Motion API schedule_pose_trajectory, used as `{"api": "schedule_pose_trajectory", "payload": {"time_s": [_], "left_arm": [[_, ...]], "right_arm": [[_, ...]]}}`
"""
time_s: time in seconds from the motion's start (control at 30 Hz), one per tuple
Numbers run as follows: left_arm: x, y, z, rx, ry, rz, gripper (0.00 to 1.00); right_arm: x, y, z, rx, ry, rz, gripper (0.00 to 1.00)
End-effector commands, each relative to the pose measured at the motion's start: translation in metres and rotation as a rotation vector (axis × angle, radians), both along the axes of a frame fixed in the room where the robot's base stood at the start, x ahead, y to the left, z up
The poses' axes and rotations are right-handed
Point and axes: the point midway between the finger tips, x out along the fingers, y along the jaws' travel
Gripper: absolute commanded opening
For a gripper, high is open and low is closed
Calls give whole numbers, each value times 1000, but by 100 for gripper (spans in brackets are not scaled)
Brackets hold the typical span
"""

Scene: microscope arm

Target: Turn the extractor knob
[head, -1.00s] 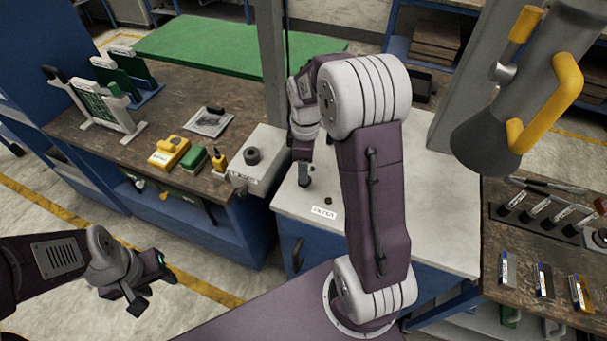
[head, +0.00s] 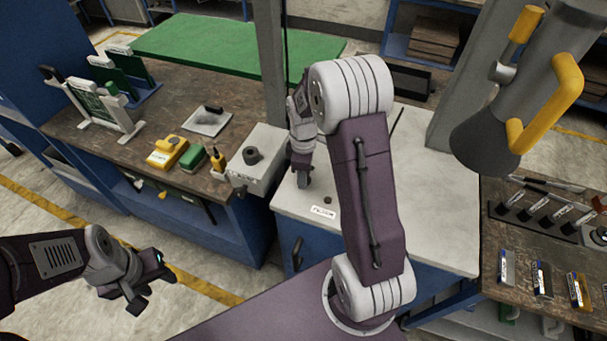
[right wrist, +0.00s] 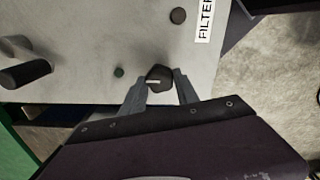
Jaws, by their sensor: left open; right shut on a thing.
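In the right wrist view a black knob (right wrist: 160,77) with a pale pointer line stands on a light grey panel. My right gripper (right wrist: 160,88) has a finger on each side of this knob and is shut on it. In the head view my right gripper (head: 303,183) is low over the white top of the bench and hides the knob. No readable label shows beside the held knob. My left gripper (head: 140,285) is open and empty over the floor at lower left, away from the bench.
A grey box (head: 255,177) with a black knob (head: 252,155) stands left of my right gripper. Tools lie on the right bench (head: 567,225).

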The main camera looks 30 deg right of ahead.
Motion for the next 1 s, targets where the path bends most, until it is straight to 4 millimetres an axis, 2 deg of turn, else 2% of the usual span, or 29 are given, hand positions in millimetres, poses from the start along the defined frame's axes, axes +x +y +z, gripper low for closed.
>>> {"api": "schedule_pose_trajectory", "payload": {"time_s": [0.27, 1.0], "left_arm": [[0, 0, 7, 0, 0, 0, 44], [0, 0, 30, 0, 0, 0, 44]], "right_arm": [[1, 0, 2, -1, -1, -119, 0], [1, -1, 3, -1, -4, -806, 0]]}}
